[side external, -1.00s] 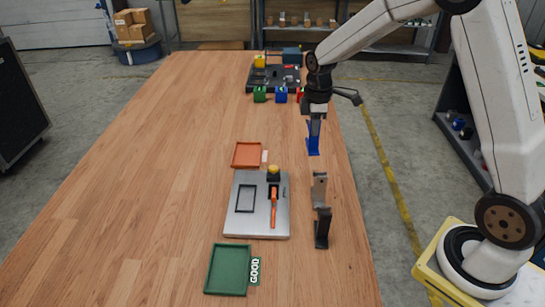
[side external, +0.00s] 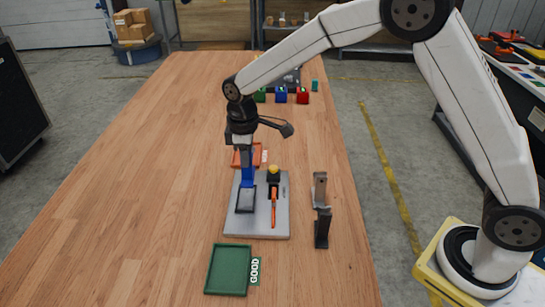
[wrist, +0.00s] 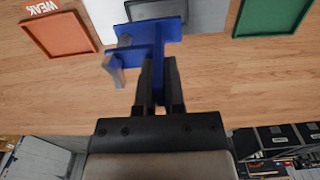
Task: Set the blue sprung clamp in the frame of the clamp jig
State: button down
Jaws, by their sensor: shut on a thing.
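The blue sprung clamp (wrist: 155,35) is between the fingers of my gripper (wrist: 160,100), which is shut on it. In the side view the clamp (side external: 247,170) hangs down from my gripper (side external: 246,145) over the back left part of the clamp jig. The clamp jig (side external: 240,228) is a grey metal plate with a dark rectangular frame (side external: 246,207) on its left half. The clamp's lower end overlaps the back of the frame in the picture; I cannot tell whether they touch. An orange lever (side external: 274,208) and a yellow knob (side external: 273,170) are on the plate's right half.
A green tray (side external: 228,270) marked GOOD lies in front of the jig. An orange tray (side external: 240,160) lies behind it, partly hidden by my gripper. Two dark upright brackets (side external: 320,205) stand to the right. Green, blue and red blocks (side external: 281,94) are farther back. The table's left side is clear.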

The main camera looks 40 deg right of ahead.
aim_at(243, 181)
jog(key=shift+a, duration=0.65)
jog(key=shift+f, duration=0.1)
jog(key=shift+f, duration=1.65)
jog(key=shift+f, duration=1.55)
dwell(0.6)
jog(key=shift+c, duration=1.2)
grip_release()
jog(key=shift+r, duration=0.1)
